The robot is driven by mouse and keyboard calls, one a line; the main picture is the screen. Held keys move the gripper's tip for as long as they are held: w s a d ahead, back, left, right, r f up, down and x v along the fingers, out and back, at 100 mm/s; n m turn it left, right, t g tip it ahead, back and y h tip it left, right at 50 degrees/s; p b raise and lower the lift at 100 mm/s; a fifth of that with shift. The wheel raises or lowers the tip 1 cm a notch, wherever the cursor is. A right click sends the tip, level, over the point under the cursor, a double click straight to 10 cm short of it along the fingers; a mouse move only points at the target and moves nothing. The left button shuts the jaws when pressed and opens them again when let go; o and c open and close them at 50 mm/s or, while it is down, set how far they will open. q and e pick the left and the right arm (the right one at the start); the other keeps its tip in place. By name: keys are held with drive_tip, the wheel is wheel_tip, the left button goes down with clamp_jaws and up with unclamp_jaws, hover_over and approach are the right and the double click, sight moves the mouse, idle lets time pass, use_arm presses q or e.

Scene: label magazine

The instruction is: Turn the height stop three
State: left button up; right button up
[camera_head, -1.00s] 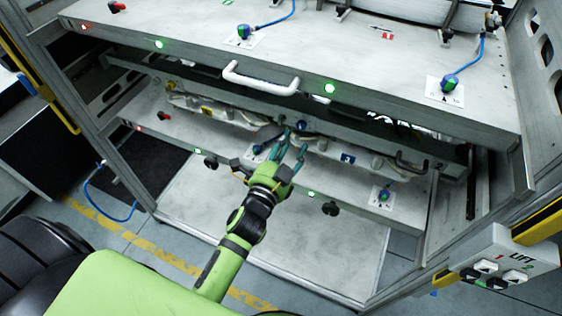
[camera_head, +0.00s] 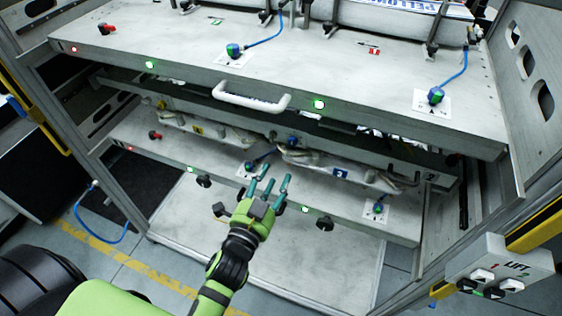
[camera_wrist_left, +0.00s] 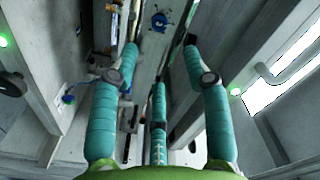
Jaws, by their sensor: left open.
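I cannot tell which knob is height stop three. The lower level has blue-green knobs on white labels: one left (camera_head: 250,168) and one right (camera_head: 378,208). Another blue knob (camera_head: 292,140) sits on the bar behind. My left gripper (camera_head: 269,184) is open and empty in front of the lower shelf's edge, close to the left knob and apart from it. In the left wrist view, its three teal fingers (camera_wrist_left: 159,60) are spread. A blue knob (camera_wrist_left: 158,20) shows beyond them, and another knob (camera_wrist_left: 68,98) is to the left. My right gripper is not in view.
The upper shelf (camera_head: 180,62) overhangs the lower one (camera_head: 170,150) and carries a white handle (camera_head: 252,100) and similar knobs (camera_head: 234,50), (camera_head: 436,95). Black knobs (camera_head: 324,223) stick out below the lower edge. A lift control box (camera_head: 500,270) is at right.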

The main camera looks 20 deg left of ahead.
sight(291, 142)
use_arm(q)
drive_tip(key=w+n, duration=0.3)
drive_tip(key=n, duration=0.2)
drive_tip(key=w+n, duration=0.4)
drive_tip(key=n, duration=0.1)
drive_tip(key=w+n+p, duration=0.1)
drive_tip(key=w+n, duration=0.3)
drive_tip(key=n, duration=0.1)
drive_tip(key=shift+w+d+r, duration=0.1)
drive_tip(key=shift+w, duration=0.1)
clamp_jaws()
